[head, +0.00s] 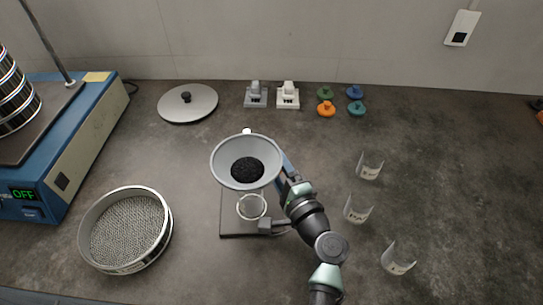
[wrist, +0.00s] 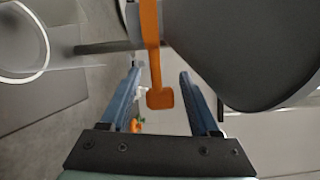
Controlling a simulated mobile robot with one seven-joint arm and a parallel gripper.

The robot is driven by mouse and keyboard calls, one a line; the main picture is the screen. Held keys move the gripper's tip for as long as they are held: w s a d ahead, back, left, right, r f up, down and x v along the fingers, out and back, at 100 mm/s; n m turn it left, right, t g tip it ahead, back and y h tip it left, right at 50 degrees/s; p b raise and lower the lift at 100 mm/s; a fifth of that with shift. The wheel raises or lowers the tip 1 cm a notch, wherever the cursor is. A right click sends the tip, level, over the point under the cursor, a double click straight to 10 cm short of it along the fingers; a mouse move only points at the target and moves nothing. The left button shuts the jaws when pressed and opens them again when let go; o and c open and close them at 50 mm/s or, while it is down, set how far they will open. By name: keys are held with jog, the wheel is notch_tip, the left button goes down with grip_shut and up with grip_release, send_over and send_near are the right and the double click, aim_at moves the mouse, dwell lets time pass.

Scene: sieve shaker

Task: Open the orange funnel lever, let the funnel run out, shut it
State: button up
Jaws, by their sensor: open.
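The grey funnel (head: 232,150) stands at the middle of the bench with dark granules (head: 247,170) in it. Its underside (wrist: 240,50) fills the upper right of the wrist view. The orange lever (wrist: 155,60) hangs across the wrist view, its square tab (wrist: 160,98) between my fingers. My gripper (wrist: 158,80) is open, one blue finger on each side of the tab, with gaps showing. In the head view my gripper (head: 284,165) is beside the funnel's right side, partly hidden by it; the lever is hidden there. A clear cup (head: 252,207) stands below the funnel.
A sieve (head: 168,235) lies at the lower left, near the blue shaker (head: 82,128) showing OFF. A grey lid (head: 204,103), two small blocks and several coloured knobs stand at the back. Clear labelled holders (head: 358,212) stand at the right.

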jog(key=shift+w+a, duration=0.15)
jog(key=shift+w, duration=0.15)
grip_shut()
dwell(1.3)
